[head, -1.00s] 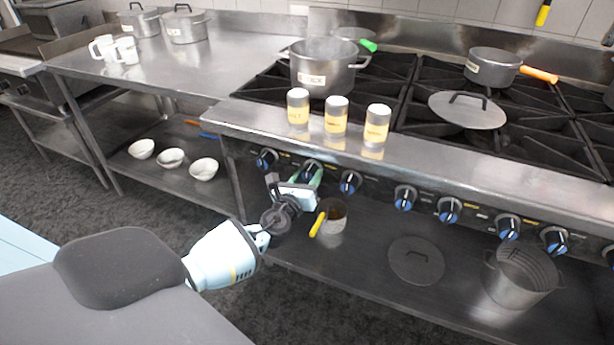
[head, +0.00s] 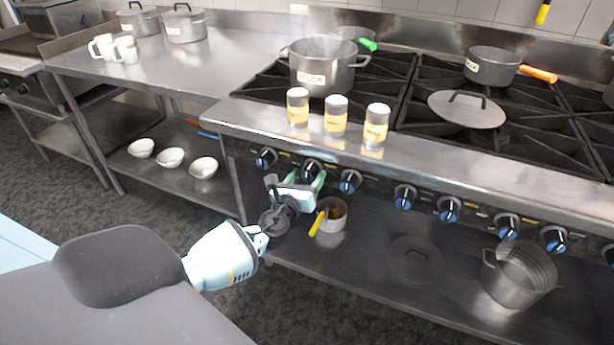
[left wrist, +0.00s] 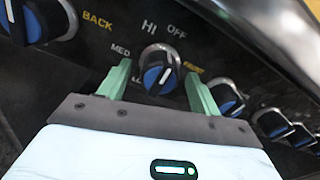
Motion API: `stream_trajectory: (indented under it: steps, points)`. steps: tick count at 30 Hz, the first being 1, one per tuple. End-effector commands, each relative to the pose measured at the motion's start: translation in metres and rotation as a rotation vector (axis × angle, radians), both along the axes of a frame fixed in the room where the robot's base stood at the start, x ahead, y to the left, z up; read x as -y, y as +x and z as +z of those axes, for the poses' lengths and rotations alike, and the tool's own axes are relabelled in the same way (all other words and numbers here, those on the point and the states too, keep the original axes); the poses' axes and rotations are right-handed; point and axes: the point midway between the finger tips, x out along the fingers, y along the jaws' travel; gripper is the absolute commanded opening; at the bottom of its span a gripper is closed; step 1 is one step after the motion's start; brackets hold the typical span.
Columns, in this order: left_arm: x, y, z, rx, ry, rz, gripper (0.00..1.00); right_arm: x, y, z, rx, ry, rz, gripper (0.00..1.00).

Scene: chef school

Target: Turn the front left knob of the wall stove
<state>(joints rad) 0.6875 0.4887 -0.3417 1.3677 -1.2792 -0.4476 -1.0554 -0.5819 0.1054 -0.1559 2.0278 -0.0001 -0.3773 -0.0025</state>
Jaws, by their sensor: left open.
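The stove's control panel carries a row of knobs with blue faces. The second knob from the left (head: 312,168) has a "FRONT" label beside it in the left wrist view (left wrist: 158,72), with HI, OFF, MED and LO marks around it. Its white pointer line is slanted. My left gripper (head: 306,182) is open just below and in front of this knob. In the left wrist view its green fingers (left wrist: 158,80) stand either side of the knob, with gaps visible. The leftmost knob (head: 266,158) is marked "BACK" (left wrist: 45,20). My right gripper is not in view.
Three yellow-labelled shakers (head: 336,115) stand on the stove's front ledge. A stock pot (head: 322,72) is on the burners. On the shelf below are a small pot with a yellow handle (head: 332,220) and a larger pot (head: 515,285). More knobs continue right.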

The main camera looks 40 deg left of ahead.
Motion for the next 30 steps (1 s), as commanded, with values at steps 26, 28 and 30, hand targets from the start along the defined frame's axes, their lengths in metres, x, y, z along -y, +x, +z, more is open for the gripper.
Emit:
stream_trajectory:
  steps: [26, 28, 30]
  points:
    - [0.016, -0.07, 0.0, -0.001, 0.002, 0.001, 0.63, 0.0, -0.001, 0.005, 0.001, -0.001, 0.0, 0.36]
    - [0.017, -0.07, 0.0, -0.001, 0.002, 0.001, 0.63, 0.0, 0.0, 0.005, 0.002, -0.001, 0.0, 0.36]
    - [0.017, -0.07, 0.0, 0.0, 0.002, 0.0, 0.63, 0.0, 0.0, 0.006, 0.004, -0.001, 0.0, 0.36]
